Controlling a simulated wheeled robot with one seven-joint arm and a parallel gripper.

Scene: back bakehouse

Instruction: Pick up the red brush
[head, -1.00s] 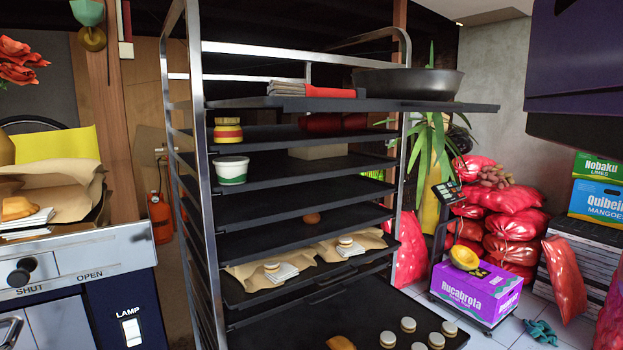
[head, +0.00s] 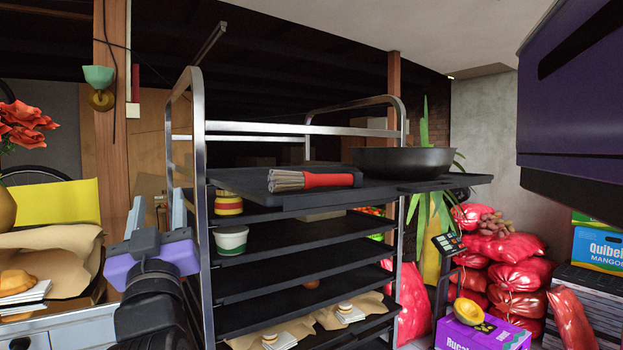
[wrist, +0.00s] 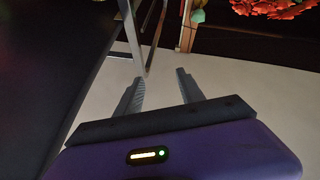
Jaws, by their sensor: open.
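The red brush (head: 328,180) lies on the top tray (head: 415,185) of the metal rack in the head view. Its red handle points right and its pale bristles point left. My gripper (head: 158,212) is at the left of the head view, outside the rack's left posts and well apart from the brush. Its two grey fingers point up and are spread with nothing between them. The wrist view shows the open, empty fingers (wrist: 160,92) too. The brush does not show in the wrist view.
A dark pan (head: 403,161) sits on the same tray, right of the brush. The rack's steel post (head: 201,200) stands between my gripper and the brush. Lower shelves hold a white tub (head: 231,240) and a striped jar (head: 228,203). A purple overhead unit (head: 575,90) fills the upper right.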

